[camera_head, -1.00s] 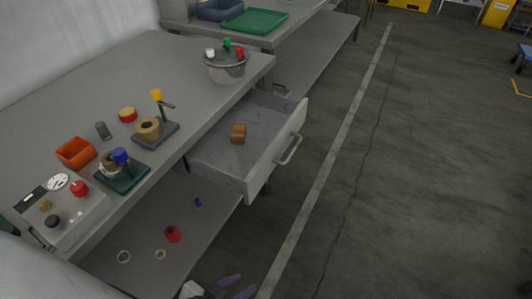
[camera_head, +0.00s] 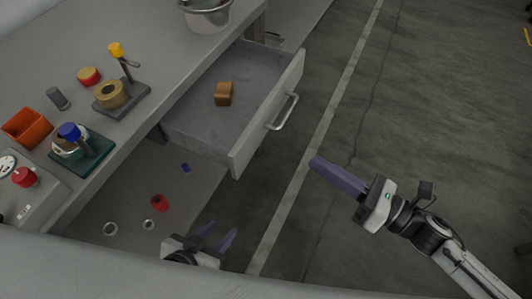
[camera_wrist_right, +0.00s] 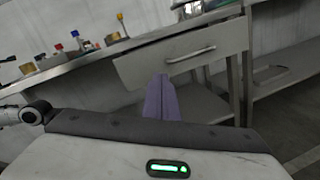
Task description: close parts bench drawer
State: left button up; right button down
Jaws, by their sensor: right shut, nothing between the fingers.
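The grey parts bench drawer (camera_head: 205,122) is pulled out from under the bench top, with a small brown block (camera_head: 223,93) lying inside. Its front carries a silver bar handle (camera_head: 283,111); the handle also shows in the right wrist view (camera_wrist_right: 191,55). My right gripper (camera_head: 335,176) is shut and empty, to the right of the drawer front and apart from it. In the right wrist view its purple fingers (camera_wrist_right: 161,100) are together, below the drawer front. My left gripper (camera_head: 217,238) is at the bottom, its two purple fingers apart, nothing between them, clear of the drawer.
On the bench top (camera_head: 150,35) stand a steel pot (camera_head: 207,15), an orange bin (camera_head: 27,128) and two small stands. The lower shelf (camera_head: 125,195) holds a red part (camera_head: 159,202) and rings. The floor right of the drawer is open.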

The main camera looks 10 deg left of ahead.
jog(key=s+n+g+y, duration=0.1)
jog(key=n+g, duration=0.2)
jog(key=n, duration=0.3)
jog(key=n+p, duration=0.1)
jog(key=p, duration=0.1)
send_near(252, 145)
jog(key=x, duration=0.6)
jog(key=shift+a+r, duration=0.15)
pick_arm(q)
jog(key=shift+a+r, duration=0.2)
jog(key=shift+r, duration=0.15)
pick_arm(e)
jog(key=shift+a, duration=0.1)
